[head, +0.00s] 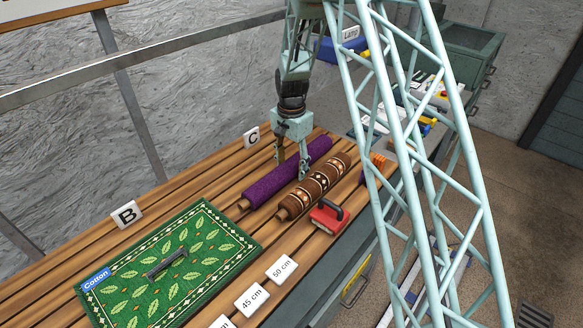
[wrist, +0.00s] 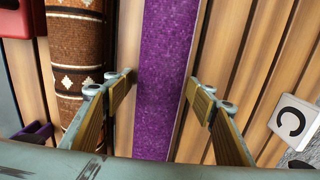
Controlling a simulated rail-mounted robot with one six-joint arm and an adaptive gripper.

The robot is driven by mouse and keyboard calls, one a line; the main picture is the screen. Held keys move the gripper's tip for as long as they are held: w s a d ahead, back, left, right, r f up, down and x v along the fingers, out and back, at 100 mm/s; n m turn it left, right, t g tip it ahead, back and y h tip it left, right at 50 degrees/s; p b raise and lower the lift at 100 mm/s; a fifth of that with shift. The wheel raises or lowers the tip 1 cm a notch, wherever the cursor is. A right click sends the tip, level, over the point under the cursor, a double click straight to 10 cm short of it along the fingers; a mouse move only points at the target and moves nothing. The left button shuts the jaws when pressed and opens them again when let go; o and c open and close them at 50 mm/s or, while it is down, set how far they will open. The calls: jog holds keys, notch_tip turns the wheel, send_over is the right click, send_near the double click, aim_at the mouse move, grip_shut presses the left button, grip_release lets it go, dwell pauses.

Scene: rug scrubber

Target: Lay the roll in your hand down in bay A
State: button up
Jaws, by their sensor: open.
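My gripper (head: 291,172) is open above the slatted bench, pointing down. A purple roll (head: 264,194) lies on the slats near the C sign. In the wrist view the purple roll (wrist: 158,60) runs between the two spread fingers of my gripper (wrist: 161,82), with a gap on each side. A brown patterned roll (head: 315,187) lies parallel, just right of the purple one; in the wrist view it (wrist: 75,45) is left of the left finger. No roll is gripped. I see no sign for bay A.
The C sign (head: 251,138) and B sign (head: 127,214) stand along the bench's back edge. A green leaf rug (head: 205,225) lies flat at the left. A red-based, dark-handled tool (head: 326,217) sits beside the brown roll. Length cards (head: 282,268) line the front.

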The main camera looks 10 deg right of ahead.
aim_at(292, 161)
jog(key=shift+r, duration=0.1)
notch_tip(292, 161, up, 12)
jog(key=shift+f+p, duration=0.2)
jog(key=shift+p, duration=0.35)
jog(key=shift+r, duration=0.25)
jog(key=shift+r, duration=0.1)
dwell(0.8)
